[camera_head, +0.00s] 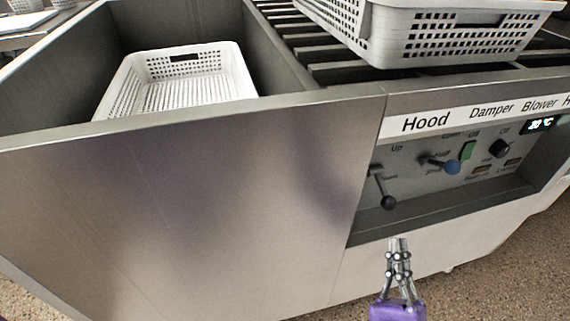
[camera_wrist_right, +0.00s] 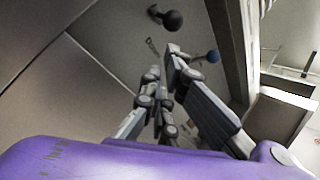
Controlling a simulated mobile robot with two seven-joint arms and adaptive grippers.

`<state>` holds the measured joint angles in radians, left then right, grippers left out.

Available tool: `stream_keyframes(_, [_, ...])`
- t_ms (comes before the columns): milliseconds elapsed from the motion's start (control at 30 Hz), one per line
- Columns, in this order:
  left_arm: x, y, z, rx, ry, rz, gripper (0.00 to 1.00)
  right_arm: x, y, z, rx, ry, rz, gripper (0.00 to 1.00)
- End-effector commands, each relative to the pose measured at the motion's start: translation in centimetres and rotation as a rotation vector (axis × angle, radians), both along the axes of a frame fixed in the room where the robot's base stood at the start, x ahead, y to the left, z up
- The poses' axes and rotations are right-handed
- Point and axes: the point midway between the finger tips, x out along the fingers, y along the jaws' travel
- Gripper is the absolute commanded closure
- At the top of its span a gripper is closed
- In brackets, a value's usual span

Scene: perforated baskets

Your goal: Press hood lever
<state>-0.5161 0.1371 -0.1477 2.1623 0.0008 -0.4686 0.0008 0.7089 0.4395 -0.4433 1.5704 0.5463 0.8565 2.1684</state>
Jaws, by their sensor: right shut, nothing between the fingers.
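The hood lever (camera_head: 387,200) is a dark rod with a black ball knob, under the "Hood" label in the recessed control panel (camera_head: 410,205). The rod slants down and the knob is at its lower end. The knob also shows in the right wrist view (camera_wrist_right: 171,20), at the top, beyond the fingers. My right gripper (camera_head: 398,243) is shut and empty. In the head view it is just below the panel's lower edge, beneath the knob and apart from it. My left gripper is not in view.
A blue-knobbed lever (camera_head: 452,167) sits right of the hood lever, with a green switch (camera_head: 467,150) and a black dial (camera_head: 499,148) beyond. A white perforated basket (camera_head: 185,85) stands in the left bin. Another basket (camera_head: 440,35) rests on dark slats above the panel.

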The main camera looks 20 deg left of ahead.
Motion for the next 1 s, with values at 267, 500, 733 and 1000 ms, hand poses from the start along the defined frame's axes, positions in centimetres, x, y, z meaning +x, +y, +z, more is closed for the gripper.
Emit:
stream_keyframes(267, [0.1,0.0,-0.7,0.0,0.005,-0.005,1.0,4.0,1.6,2.7,0.001,-0.001,0.0,1.0])
stream_keyframes(500, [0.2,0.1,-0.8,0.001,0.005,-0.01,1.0,5.6,2.3,3.8,0.0,0.001,-0.001,1.0])
stream_keyframes(733, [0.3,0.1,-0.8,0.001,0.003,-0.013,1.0,5.7,2.3,3.9,-0.001,0.001,0.0,1.0])
stream_keyframes(1000, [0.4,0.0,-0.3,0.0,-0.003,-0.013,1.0,5.6,2.2,4.1,-0.008,0.01,0.0,1.0])
